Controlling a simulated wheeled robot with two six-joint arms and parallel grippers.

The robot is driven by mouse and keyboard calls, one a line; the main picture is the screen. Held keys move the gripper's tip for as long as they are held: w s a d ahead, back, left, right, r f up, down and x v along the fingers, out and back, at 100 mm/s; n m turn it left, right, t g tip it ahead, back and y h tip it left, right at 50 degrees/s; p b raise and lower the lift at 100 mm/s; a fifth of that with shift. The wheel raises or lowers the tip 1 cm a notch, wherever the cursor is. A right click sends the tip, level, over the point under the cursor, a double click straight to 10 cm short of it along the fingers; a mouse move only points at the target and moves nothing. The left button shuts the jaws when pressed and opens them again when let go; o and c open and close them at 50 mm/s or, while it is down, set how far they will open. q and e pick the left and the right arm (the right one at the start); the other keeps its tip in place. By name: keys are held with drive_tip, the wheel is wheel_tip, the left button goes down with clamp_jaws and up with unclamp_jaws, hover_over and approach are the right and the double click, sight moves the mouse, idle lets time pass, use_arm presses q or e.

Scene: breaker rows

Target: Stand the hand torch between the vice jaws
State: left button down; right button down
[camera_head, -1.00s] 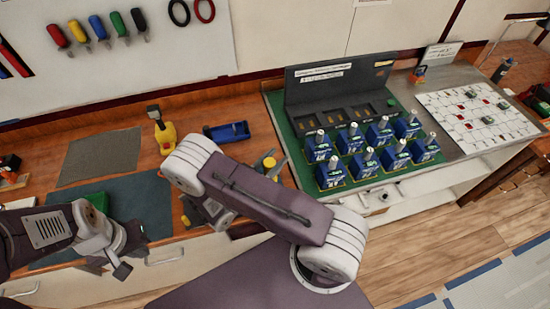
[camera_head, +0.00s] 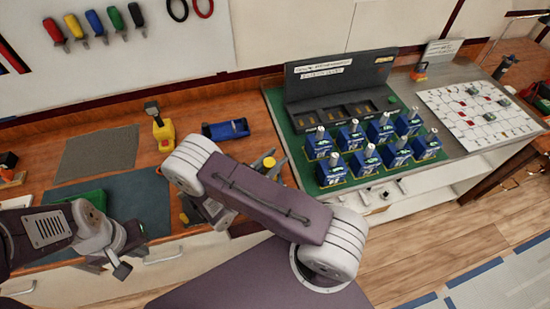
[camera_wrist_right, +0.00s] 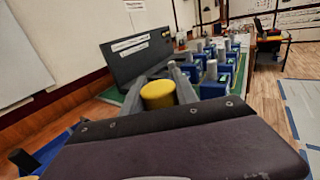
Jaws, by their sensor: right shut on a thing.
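The hand torch appears to be the yellow-ended cylinder (camera_wrist_right: 158,95) between the fingers in the right wrist view. Its yellow end also shows in the head view (camera_head: 268,162). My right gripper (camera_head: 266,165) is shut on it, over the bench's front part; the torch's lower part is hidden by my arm. The vice appears to be the low blue body (camera_head: 226,131) on the wooden bench, behind and left of my right gripper, apart from the torch. A blue part of it shows at the lower left of the wrist view (camera_wrist_right: 25,160). My left gripper (camera_head: 121,268) is at the bench's front edge; its fingers are unclear.
A yellow tool with a black top (camera_head: 160,130) stands left of the vice. A grey mat (camera_head: 97,153) and a darker mat (camera_head: 150,203) lie further left. Several blue breakers (camera_head: 361,162) stand on a green board to the right. The bench around the vice is mostly clear.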

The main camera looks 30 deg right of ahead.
drive_tip(key=shift+f+b, duration=0.6)
drive_tip(key=shift+f, duration=0.25)
drive_tip(key=shift+f+b, duration=0.55)
drive_tip(key=shift+f, duration=0.1)
drive_tip(key=c, duration=0.9)
unclamp_jaws()
drive_tip(key=shift+o, duration=0.2)
